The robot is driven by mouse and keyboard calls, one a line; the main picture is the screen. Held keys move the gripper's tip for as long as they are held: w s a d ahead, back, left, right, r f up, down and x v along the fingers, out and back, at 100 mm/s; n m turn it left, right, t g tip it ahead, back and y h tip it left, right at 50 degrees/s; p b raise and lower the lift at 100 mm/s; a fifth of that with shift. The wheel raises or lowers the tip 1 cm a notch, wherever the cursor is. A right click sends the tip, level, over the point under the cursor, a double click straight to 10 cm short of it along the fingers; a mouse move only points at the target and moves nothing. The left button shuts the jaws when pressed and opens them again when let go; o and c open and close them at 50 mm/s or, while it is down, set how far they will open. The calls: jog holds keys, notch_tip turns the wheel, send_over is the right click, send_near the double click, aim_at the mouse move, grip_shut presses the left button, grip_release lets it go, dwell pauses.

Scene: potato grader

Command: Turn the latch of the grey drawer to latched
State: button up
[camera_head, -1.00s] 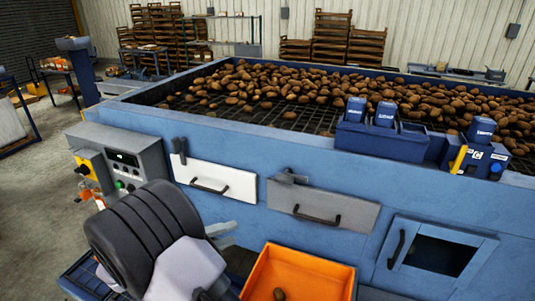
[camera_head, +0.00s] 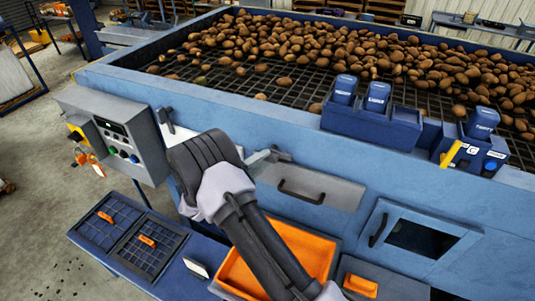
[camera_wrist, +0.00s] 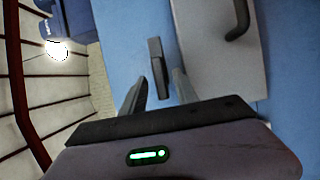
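The grey drawer (camera_head: 318,186) is closed in the blue machine front, with a dark bar handle. Its latch (camera_head: 281,155) is a small dark bar at the drawer's upper left edge, partly hidden by my gripper in the head view. In the wrist view the latch (camera_wrist: 156,68) lies roughly parallel to the near long edge of the drawer (camera_wrist: 205,50). My gripper (camera_head: 264,158) is open and empty just left of the latch. In the wrist view its two fingers (camera_wrist: 160,86) stand on either side of the latch, with gaps; I cannot tell whether they reach around it.
An orange crate (camera_head: 315,245) stands below. A control box (camera_head: 115,130) is at left, a windowed door (camera_head: 420,238) at right. Blue bins (camera_head: 372,124) sit on the machine rim above.

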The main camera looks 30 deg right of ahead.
jog(key=shift+x, duration=1.4)
jog(key=shift+s+a, duration=0.1)
jog(key=shift+a, duration=0.1)
jog(key=shift+c, duration=0.5)
grip_shut()
